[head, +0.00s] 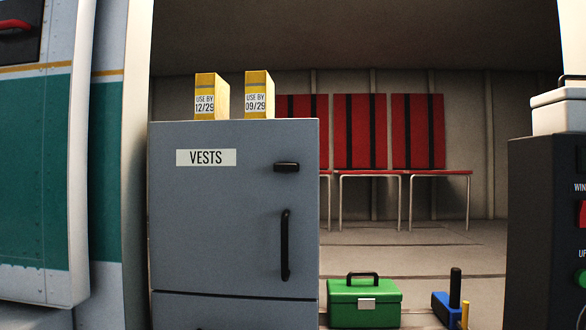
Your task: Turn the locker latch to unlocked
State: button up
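The grey locker (220,220) stands left of centre in the head view, with a label reading VESTS on its upper front. Its door looks closed. The latch (286,167) is a small black bar at the door's upper right, lying horizontal. No marking shows which way is locked. A black vertical door handle (286,245) sits below the latch. My gripper is not in view.
Two yellow boxes (205,96) marked with use-by dates stand on the locker. A green toolbox (363,304) and a blue object (447,309) sit on the floor to the right. A dark control box (550,230) stands at far right. Red seats (360,132) line the back wall.

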aim_at(286, 167)
jog(key=z, duration=2.3)
jog(key=k, duration=1.05)
jog(key=u, duration=1.8)
jog(key=i, duration=0.5)
jog(key=z, duration=0.05)
